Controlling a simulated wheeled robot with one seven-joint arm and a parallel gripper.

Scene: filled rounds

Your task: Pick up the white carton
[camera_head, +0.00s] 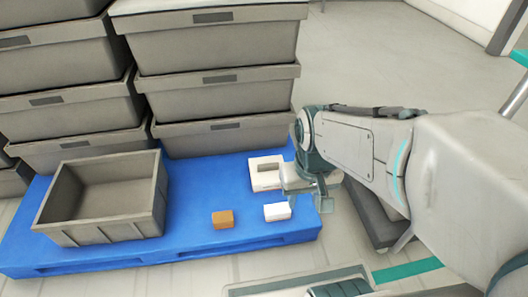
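A small white carton (277,212) sits on the front right part of the blue pallet (190,236). A larger white object (258,181) with a grey top part lies just behind it, partly covered by my gripper. My gripper (303,196) reaches in from the right, above the pallet's right edge. In the picture it is just right of and above the small white carton. Its fingers are small and seen at an angle, so their opening and any contact with either white thing cannot be told.
A small orange-brown box (222,219) sits left of the white carton. An empty grey crate (104,229) stands on the pallet's left part. Stacked grey crates (218,92) rise along the back. Open floor (390,50) lies behind my arm.

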